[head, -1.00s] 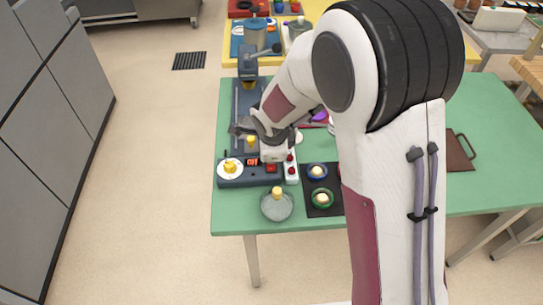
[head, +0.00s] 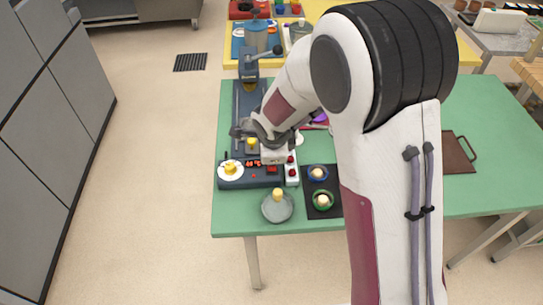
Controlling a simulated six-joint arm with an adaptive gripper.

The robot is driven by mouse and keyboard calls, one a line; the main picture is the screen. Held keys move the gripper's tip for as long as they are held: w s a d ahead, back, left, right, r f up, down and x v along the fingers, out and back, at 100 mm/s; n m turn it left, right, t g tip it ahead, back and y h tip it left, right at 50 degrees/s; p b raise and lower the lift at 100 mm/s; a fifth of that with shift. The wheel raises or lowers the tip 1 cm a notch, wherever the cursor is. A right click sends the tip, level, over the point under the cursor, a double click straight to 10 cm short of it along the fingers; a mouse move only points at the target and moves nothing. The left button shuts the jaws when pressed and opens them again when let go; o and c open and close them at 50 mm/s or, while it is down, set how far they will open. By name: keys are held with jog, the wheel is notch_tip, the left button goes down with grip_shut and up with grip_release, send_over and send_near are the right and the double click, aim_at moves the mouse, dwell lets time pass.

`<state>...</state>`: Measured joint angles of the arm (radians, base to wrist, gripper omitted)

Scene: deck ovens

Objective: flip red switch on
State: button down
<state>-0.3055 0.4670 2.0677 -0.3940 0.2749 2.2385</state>
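A red switch (head: 271,169) sits on the front panel of a dark blue scale-like unit (head: 240,181) near the left end of the green table. A white strip (head: 292,181) with round red parts stands just right of it. My gripper (head: 270,157) reaches down over the unit from the upper right, its light-coloured end just behind the red switch. I cannot tell whether it touches the switch. My gripper's fingers are small and partly hidden, so their opening does not show. The switch's position cannot be read at this size.
A white dial with a yellow knob (head: 230,169) is left on the unit. A grey lidded pot (head: 277,208) stands in front. A black tray (head: 325,211) with green and blue rings lies to the right. My arm hides much of the green table (head: 470,195).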

aim_at(272, 167)
jog(key=shift+s+d+f, duration=0.15)
jog(key=shift+s+f, duration=0.2)
jog(key=shift+s, duration=0.4)
jog(key=shift+w+r, duration=0.15)
jog(key=shift+r, duration=0.6)
notch_tip(272, 167, up, 13)
jog(key=shift+w, duration=0.15)
jog(key=shift+n, duration=0.3)
